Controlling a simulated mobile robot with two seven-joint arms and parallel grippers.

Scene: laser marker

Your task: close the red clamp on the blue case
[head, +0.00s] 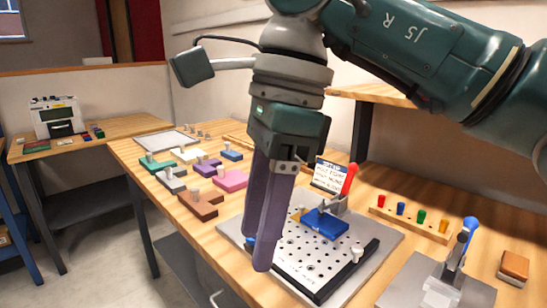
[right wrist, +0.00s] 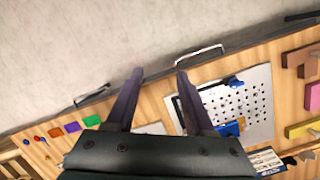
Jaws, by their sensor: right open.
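The red clamp (head: 349,180) stands at the back edge of the blue case, its red handle pointing up. The blue case (head: 325,224) lies on a light perforated plate (head: 361,283). My right gripper (head: 257,250) points down in front of the plate's left part, left of the case and apart from the clamp. Its two fingers are spread with nothing between them. In the right wrist view the open right gripper (right wrist: 160,72) hangs over the table's edge, and the blue case (right wrist: 230,129) is partly hidden beside a finger. The red clamp is not clear there. My left gripper is out of view.
A blue-handled clamp (head: 467,235) stands on a grey plate at right. A wooden rack (head: 410,219) with coloured pegs and a small sign (head: 329,174) are behind. Coloured blocks with knobs (head: 230,180) lie at left. A dark bar runs along the perforated plate's right side.

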